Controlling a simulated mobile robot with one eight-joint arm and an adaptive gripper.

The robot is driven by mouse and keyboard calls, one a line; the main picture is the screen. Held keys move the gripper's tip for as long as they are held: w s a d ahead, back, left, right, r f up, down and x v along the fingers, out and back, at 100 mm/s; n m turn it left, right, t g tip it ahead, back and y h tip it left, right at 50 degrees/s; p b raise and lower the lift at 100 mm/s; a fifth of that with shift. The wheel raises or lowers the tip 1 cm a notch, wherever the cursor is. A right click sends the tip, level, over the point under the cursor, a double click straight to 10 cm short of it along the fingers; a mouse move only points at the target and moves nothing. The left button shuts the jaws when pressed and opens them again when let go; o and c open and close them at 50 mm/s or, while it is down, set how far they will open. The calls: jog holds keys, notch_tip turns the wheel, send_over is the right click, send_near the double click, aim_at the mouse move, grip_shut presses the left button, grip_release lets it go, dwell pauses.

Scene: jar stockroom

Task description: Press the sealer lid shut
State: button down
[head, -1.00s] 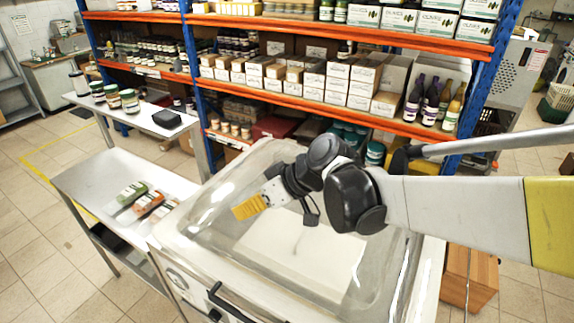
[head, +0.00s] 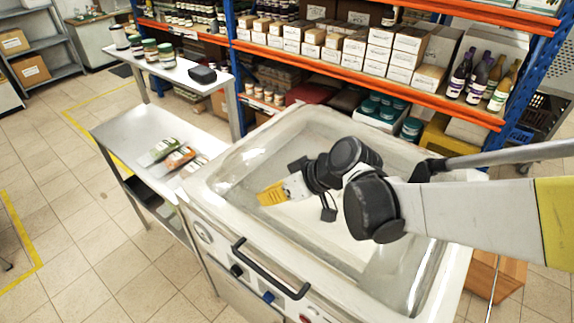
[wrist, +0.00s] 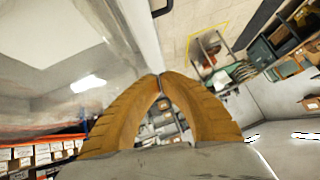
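The sealer (head: 214,268) is a pale cabinet with a clear, glossy domed lid (head: 222,163). A black bar handle (head: 270,268) is at its front. I cannot tell whether the lid is fully down or slightly raised. My gripper (head: 262,197) has yellow-orange fingers and appears over the left part of the lid, behind the handle. Contact with the lid cannot be made out. In the wrist view, my gripper's fingertips (wrist: 159,76) meet with nothing between them, and a clear glossy surface fills the left side.
A steel table (head: 118,133) with several packets (head: 173,158) stands left of the sealer. A bench (head: 176,66) with jars is behind it. A stocked shelf rack (head: 345,72) stands behind the sealer. Open tiled floor (head: 90,245) lies at front left.

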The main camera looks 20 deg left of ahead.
aim_at(265, 249)
jog(key=s+f+b, duration=0.1)
jog(key=f+b, duration=0.3)
jog(key=f, duration=0.2)
jog(key=s+f+t+b, duration=0.1)
jog(key=f+b, duration=0.3)
jog(key=f, duration=0.2)
jog(key=s+f+n+t+b, duration=0.1)
jog(key=f+b, duration=0.3)
jog(key=f, duration=0.2)
jog(key=shift+s+a+f+h, duration=0.1)
jog(key=shift+s+a+h, duration=0.1)
jog(key=shift+s+h, duration=0.1)
jog(key=r+p, duration=0.2)
jog(key=r, duration=0.1)
jog(key=w+r+p, duration=0.1)
jog(key=r, duration=0.1)
jog(key=shift+a, duration=0.3)
jog(key=p+v, duration=0.3)
jog(key=v, duration=0.7)
jog(key=shift+s+r, duration=0.2)
jog(key=shift+s, duration=0.1)
jog(key=shift+a, duration=0.1)
